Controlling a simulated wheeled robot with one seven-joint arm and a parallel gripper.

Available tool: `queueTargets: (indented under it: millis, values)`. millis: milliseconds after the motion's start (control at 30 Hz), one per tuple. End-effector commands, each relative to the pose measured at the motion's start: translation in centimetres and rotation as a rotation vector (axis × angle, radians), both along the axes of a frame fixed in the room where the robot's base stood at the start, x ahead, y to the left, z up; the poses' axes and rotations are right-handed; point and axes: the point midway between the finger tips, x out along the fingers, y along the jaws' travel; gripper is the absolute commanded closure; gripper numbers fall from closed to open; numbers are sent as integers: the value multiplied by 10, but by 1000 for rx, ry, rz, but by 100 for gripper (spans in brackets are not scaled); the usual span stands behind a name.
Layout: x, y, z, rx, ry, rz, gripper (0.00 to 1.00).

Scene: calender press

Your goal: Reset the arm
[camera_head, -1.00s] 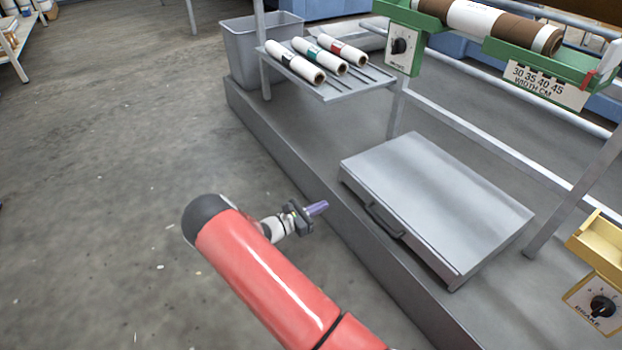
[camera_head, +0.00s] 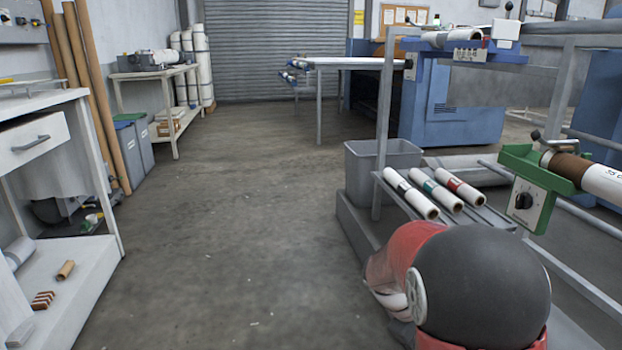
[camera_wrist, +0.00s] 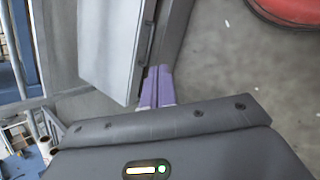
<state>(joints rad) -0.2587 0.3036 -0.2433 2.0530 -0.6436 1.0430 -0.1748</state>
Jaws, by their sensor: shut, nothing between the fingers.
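My arm, red with a large dark joint, is folded up close at the lower right of the head view. It hides my gripper in that view. In the wrist view my gripper (camera_wrist: 157,86) shows its purple fingers side by side, shut with nothing between them. The fingers point towards the grey metal box (camera_wrist: 108,45) on the press's base. Whether the fingertips are clear of the box is hard to tell.
A sloped rack carries white rolls (camera_head: 437,195) beside a grey bin (camera_head: 365,170). A green bracket (camera_head: 535,180) holds a brown-and-white roll at right. A white workbench (camera_head: 75,260) stands at left. Open concrete floor (camera_head: 220,220) lies between.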

Motion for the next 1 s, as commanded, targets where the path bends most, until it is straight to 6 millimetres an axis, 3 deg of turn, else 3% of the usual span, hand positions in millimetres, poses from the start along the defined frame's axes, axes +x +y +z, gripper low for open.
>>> queueTargets:
  millis: [33,200,500,733,1000]
  values:
    - [-13,5,21,59,-62,-39,100]
    - [-53,26,67,238,-241,-159,100]
    - [-128,67,132,522,-548,-333,100]
    - [-168,91,155,665,-717,-410,100]
    - [-179,99,159,705,-765,-433,100]
